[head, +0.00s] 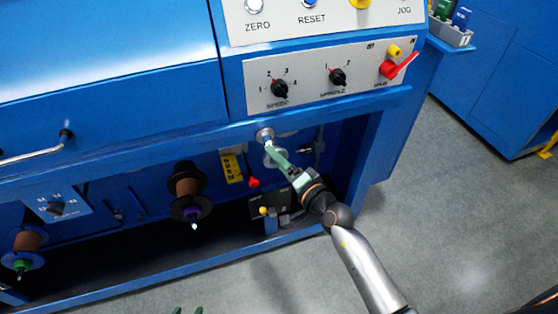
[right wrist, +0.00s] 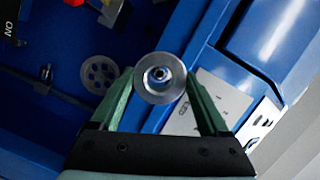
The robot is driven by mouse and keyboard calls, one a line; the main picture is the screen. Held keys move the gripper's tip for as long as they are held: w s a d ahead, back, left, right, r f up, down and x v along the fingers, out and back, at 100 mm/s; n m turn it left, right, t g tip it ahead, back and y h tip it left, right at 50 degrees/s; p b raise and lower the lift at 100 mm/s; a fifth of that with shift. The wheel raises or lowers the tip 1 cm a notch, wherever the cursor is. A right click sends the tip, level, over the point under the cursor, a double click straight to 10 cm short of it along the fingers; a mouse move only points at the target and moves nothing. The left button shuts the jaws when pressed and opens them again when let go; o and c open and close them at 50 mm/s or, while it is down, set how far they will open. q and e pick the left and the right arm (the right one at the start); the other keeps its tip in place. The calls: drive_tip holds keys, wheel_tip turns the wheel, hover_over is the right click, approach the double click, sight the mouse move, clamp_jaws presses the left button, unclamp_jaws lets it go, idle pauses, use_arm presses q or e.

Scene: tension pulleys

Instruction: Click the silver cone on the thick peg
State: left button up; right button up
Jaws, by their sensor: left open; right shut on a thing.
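My right gripper (head: 269,147) reaches up to the blue beam under the control panel. In the right wrist view, its green fingers (right wrist: 160,88) are shut on the round silver cone (right wrist: 160,92), one finger at each side. The cone shows face-on with a small dark centre; it also shows at the fingertips in the head view (head: 264,133). I cannot tell the thick peg apart; the cone and fingers may hide it, and I cannot tell whether the cone touches it. My left gripper (head: 187,310) shows only as two green fingertips, apart and empty, at the bottom edge.
A silver wheel with holes (right wrist: 100,74) is behind the cone. Below the beam are a brown spool (head: 187,187) with a purple knob, a red-tipped lever (head: 253,182) and a yellow label (head: 231,168). The panel (head: 325,80) has dials above.

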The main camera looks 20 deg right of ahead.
drive_tip(key=shift+r, duration=0.1)
drive_tip(key=shift+w, duration=0.1)
idle(0.4)
drive_tip(key=shift+w, duration=1.4)
idle(0.3)
drive_tip(key=shift+w, duration=0.1)
